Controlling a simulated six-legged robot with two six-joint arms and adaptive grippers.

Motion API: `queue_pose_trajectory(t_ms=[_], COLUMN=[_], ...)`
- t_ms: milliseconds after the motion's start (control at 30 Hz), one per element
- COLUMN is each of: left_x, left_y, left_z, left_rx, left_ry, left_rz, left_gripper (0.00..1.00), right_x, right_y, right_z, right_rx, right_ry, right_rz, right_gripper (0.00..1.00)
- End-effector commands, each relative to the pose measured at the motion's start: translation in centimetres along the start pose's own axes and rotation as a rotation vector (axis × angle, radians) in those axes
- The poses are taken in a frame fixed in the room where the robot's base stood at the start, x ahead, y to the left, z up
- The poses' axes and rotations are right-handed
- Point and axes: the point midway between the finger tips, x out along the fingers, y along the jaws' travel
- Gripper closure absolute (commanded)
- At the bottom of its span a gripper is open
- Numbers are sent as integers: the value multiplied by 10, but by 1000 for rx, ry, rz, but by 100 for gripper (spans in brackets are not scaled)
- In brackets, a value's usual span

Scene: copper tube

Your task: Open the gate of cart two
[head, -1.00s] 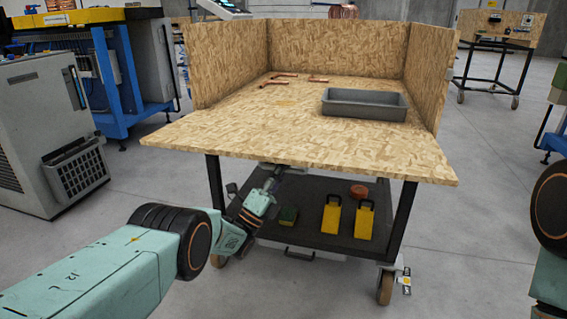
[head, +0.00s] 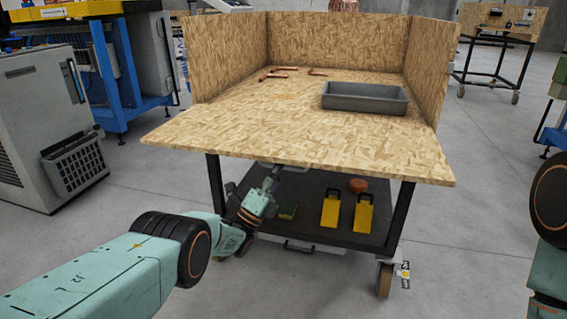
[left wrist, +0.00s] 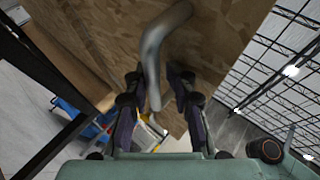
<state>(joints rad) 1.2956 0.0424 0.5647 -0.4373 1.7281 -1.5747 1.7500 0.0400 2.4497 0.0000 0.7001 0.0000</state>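The cart (head: 390,235) stands in front of me, with chipboard walls at its back and sides. Its front panel, the gate (head: 300,140), extends toward me roughly level with the cart top. A grey metal handle (head: 292,167) shows just under the gate's front edge. My left gripper (head: 270,180) is under that edge, beside the handle. In the left wrist view the bent grey handle (left wrist: 152,60) runs between the fingers of my left gripper (left wrist: 160,85), which stand apart, with a gap to the right finger. My right gripper is out of view.
A grey tray (head: 365,97) and several copper tubes (head: 280,74) are on the cart top. The lower shelf holds yellow pieces (head: 331,210), a green block (head: 288,211) and a round red item (head: 358,186). A grey cabinet (head: 40,130) stands left. Floor to the right is clear.

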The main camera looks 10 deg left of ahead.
Motion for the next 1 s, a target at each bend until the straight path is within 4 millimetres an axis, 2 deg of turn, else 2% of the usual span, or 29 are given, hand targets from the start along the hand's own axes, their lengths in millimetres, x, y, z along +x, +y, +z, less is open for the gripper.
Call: queue_pose_trajectory(t_ms=[33,200,700,867,1000], left_x=[2,5,5,-14,-44], left_y=[-2,-4,-4,-3,-2], left_z=[1,2,2,2,2], left_rx=[2,3,4,4,3], left_ry=[0,-1,-2,-2,-3], left_rz=[-11,-15,-16,-12,-10], left_gripper=[77,64,64,64,64], right_x=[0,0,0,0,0], right_y=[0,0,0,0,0], right_z=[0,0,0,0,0], right_rx=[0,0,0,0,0], right_ry=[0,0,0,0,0], right_rz=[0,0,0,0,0], right_gripper=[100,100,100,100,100])
